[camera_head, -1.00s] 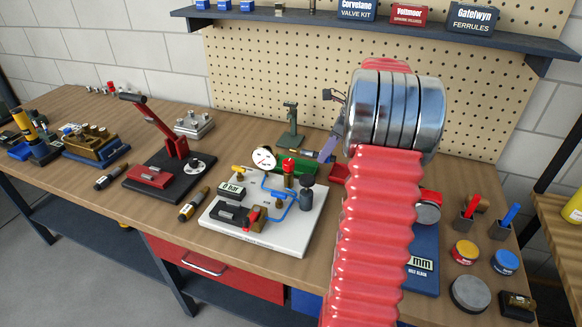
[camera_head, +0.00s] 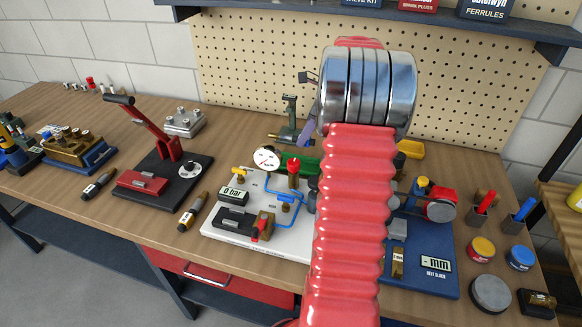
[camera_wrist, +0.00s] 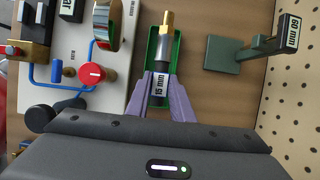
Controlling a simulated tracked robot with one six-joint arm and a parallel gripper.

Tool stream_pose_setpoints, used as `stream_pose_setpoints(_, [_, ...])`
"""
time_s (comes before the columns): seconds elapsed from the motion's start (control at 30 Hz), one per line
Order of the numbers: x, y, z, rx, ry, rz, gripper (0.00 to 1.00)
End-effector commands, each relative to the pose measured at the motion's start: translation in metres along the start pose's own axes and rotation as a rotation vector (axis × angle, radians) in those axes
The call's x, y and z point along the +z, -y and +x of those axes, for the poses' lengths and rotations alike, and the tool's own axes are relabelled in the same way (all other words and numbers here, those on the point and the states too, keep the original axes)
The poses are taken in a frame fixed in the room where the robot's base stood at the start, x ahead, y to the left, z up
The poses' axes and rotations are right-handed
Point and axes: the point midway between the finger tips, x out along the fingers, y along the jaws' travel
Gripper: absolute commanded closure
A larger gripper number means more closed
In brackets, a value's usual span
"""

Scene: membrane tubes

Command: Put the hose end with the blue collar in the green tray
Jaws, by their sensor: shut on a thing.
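My gripper (camera_wrist: 159,88) has two purple fingers, shut on a hose end (camera_wrist: 161,62) with a dark body, a grey sleeve, a brass tip and a "15 MM" label. In the head view a purple finger of my gripper (camera_head: 307,131) shows left of my red arm, above and behind the green tray (camera_head: 312,168), which is partly hidden.
A white gauge board (camera_head: 225,232) with blue pipes stands in front of the tray. A green stand (camera_wrist: 225,54) is close right of it in the wrist view. Two dark brass-ended fittings (camera_head: 193,210) (camera_head: 98,184) lie farther left. The pegboard (camera_head: 240,75) is behind.

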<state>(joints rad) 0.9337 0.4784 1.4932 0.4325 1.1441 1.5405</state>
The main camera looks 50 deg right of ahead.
Motion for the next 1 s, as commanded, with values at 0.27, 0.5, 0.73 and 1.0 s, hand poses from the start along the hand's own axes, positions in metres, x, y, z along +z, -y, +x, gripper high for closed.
stream_pose_setpoints(0.27, [-0.014,0.001,0.017,-0.003,0.000,0.011,1.00])
stream_pose_setpoints(0.5, [-0.025,0.002,0.042,-0.005,0.001,0.011,1.00])
stream_pose_setpoints(0.73, [-0.025,0.002,0.043,-0.006,0.001,0.011,1.00])
stream_pose_setpoints(1.0, [-0.033,0.002,0.059,-0.003,0.000,0.013,1.00])
